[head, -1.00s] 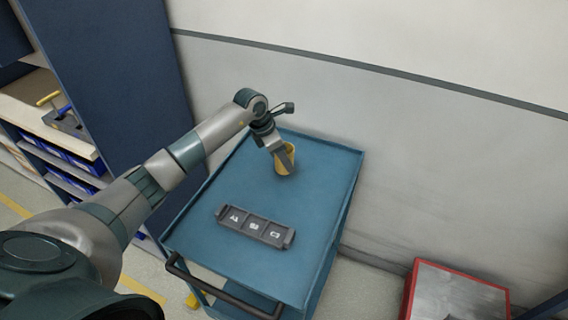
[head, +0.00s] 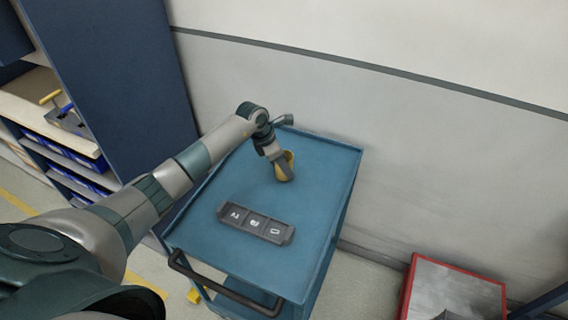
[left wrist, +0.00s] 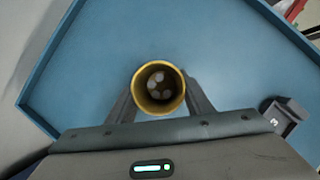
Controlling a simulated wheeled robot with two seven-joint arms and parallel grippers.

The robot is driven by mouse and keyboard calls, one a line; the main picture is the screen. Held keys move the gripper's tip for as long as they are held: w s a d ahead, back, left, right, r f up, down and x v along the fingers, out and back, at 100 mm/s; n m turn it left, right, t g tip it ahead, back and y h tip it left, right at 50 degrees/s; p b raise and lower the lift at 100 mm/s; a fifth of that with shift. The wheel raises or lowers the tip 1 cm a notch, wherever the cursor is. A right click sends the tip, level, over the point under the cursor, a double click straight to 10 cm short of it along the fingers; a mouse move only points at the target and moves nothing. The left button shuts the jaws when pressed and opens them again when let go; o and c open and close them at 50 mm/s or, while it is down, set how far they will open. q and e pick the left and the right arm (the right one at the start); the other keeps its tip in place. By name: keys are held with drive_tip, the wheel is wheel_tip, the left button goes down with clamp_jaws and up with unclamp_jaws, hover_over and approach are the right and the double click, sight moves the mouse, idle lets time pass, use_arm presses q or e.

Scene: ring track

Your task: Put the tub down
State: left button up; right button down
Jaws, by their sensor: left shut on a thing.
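A yellow tub (head: 287,160) is at the far part of the blue cart's top (head: 325,185). In the left wrist view the tub (left wrist: 158,88) is seen from above, with several pale round things inside. My left gripper (head: 283,172) is shut on the tub, one finger on each side of it (left wrist: 160,100). The tub looks upright and low over the cart top; I cannot tell whether its base touches. My right gripper is in neither view.
A dark grey tray (head: 255,222) with three marked compartments lies nearer on the cart, and its end shows in the left wrist view (left wrist: 284,116). The cart has a raised rim and a handle (head: 225,290). A red-edged box (head: 455,290) stands right, blue shelving (head: 115,70) left.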

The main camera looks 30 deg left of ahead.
use_arm(q)
drive_tip(key=o, duration=1.2)
drive_tip(key=shift+f, duration=0.1)
drive_tip(key=shift+r, duration=0.2)
drive_tip(key=shift+s+a+r+b, duration=0.15)
drive_tip(key=shift+a+r+b, duration=0.1)
drive_tip(key=shift+r+b, duration=0.25)
drive_tip(key=b+v, duration=0.3)
drive_tip(key=v, duration=0.7)
drive_tip(key=shift+s+r+b, duration=0.1)
drive_tip(key=shift+r+b, duration=0.3)
drive_tip(key=shift+r, duration=0.1)
